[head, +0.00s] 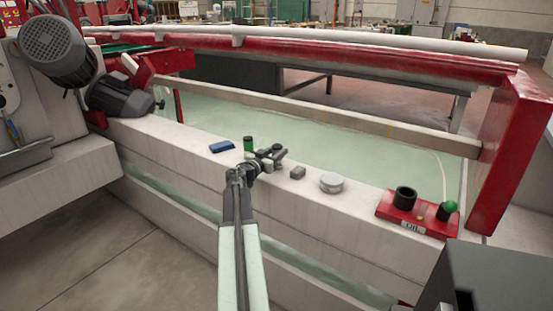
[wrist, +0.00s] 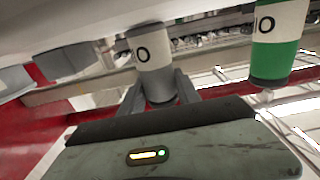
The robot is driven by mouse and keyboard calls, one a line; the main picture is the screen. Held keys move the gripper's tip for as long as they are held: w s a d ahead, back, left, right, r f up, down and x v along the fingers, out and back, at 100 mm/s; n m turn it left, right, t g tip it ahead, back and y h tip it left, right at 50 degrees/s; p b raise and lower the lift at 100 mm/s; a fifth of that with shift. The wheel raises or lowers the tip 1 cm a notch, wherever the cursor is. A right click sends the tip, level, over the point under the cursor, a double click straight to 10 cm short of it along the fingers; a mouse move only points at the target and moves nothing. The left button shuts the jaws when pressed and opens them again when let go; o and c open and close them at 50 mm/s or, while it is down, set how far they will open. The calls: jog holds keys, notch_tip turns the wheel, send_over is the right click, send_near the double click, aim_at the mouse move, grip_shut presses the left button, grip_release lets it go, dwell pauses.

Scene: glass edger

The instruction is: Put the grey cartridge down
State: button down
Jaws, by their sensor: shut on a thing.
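My gripper (wrist: 162,88) is shut on the grey cartridge (wrist: 153,62), which has a pale label with a dark "0". In the wrist view the ledge is at the top, and the cartridge's labelled end points at it. I cannot tell whether it touches. In the head view my gripper (head: 272,155) is low over the pale ledge (head: 350,216), and the grey cartridge is hard to make out from the jaws. The green cartridge (head: 248,144) stands on the ledge just left of my gripper; it also shows at the right of the wrist view (wrist: 279,45).
A blue box (head: 222,146) lies left of the green cartridge. A dark grey block (head: 298,172) and a round silver tin (head: 331,183) are right of my gripper. Further right is a red oil tray (head: 392,214) with a black cup (head: 404,198) and a green-topped piece (head: 447,209).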

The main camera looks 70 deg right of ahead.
jog(key=shift+w+a, duration=0.1)
jog(key=shift+w, duration=0.15)
jog(key=shift+f, duration=0.1)
jog(key=c, duration=1.3)
grip_release()
jog(key=shift+f, duration=0.1)
jog(key=o, duration=0.4)
jog(key=shift+s, duration=0.1)
jog(key=shift+o, duration=0.2)
jog(key=shift+r, duration=0.3)
jog(key=v, duration=1.2)
